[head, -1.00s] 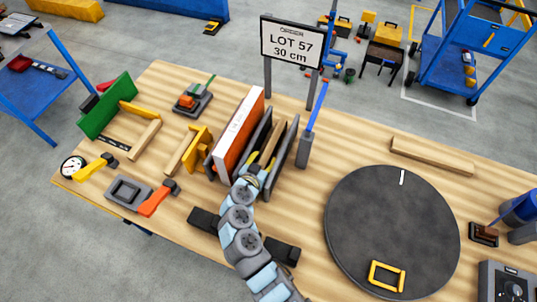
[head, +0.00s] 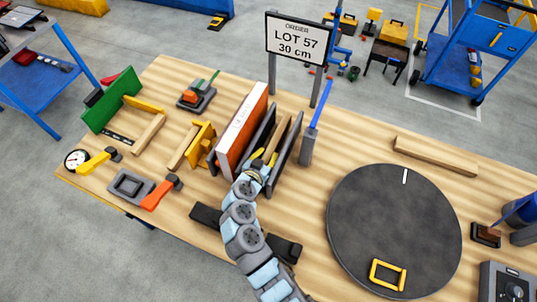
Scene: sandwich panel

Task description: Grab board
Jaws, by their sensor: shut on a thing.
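A narrow light wood board (head: 284,128) stands on edge in a rack between two dark grey upright plates (head: 290,138). My gripper (head: 265,158), with yellow fingers, is at the board's near end and shut on it. The fingers are small here, and my wrist hides part of the near end of the rack. The board's lower part is hidden by the plates. To the left, an orange panel with a white face (head: 242,130) stands upright beside the rack, apart from my fingers.
A sign reading LOT 57, 30 cm (head: 296,42) stands behind the rack. A blue upright bar (head: 321,104) rises close on the right. A yellow bracket (head: 202,140) is at left. A large dark round plate (head: 390,225) lies to the right. A wood strip (head: 435,155) lies behind it.

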